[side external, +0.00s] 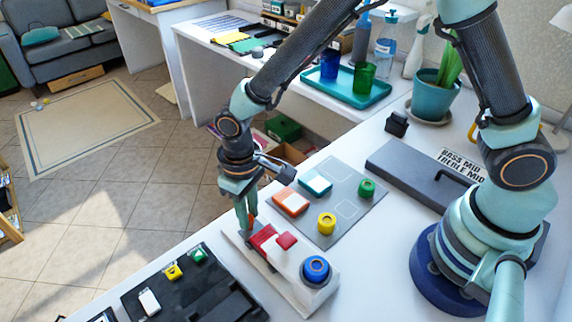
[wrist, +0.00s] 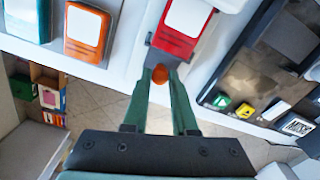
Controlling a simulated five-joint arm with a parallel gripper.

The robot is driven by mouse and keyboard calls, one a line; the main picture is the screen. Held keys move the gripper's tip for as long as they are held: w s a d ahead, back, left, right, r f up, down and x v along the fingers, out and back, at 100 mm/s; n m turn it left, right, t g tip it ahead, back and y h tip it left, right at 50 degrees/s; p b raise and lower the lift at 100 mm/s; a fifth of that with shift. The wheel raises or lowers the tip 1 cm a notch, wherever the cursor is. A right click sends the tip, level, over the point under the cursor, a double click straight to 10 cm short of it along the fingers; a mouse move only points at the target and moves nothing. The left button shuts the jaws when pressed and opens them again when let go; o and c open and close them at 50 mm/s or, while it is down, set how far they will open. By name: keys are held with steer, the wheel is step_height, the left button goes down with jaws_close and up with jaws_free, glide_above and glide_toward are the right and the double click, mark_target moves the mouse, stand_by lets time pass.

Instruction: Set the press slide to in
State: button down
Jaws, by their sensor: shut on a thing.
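The press (side external: 312,290) is a long white block at the table's edge, with a round blue knob (side external: 316,267) at its near end. Its red slide (side external: 262,237) sits at the far end, and the red part also shows at the top of the wrist view (wrist: 178,41). A small orange knob (wrist: 160,73) stands at the slide's outer end. My gripper (wrist: 161,78) points down there, its green fingers shut on the orange knob. In the side view my gripper (side external: 246,222) hides most of that knob.
A grey mat (side external: 345,188) with orange, teal, yellow and green pieces lies beside the press. A black panel (side external: 190,290) with coloured switches lies on the other side. The floor drops away beyond the table edge. A long dark box (side external: 410,165) lies near my base.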

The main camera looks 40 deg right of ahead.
mark_target(266, 237)
steer(key=s, duration=0.5)
steer(key=c, duration=0.7)
jaws_free()
steer(key=shift+r, duration=0.1)
steer(key=shift+r, duration=0.2)
step_height(266, 237, up, 12)
steer(key=shift+f, duration=0.2)
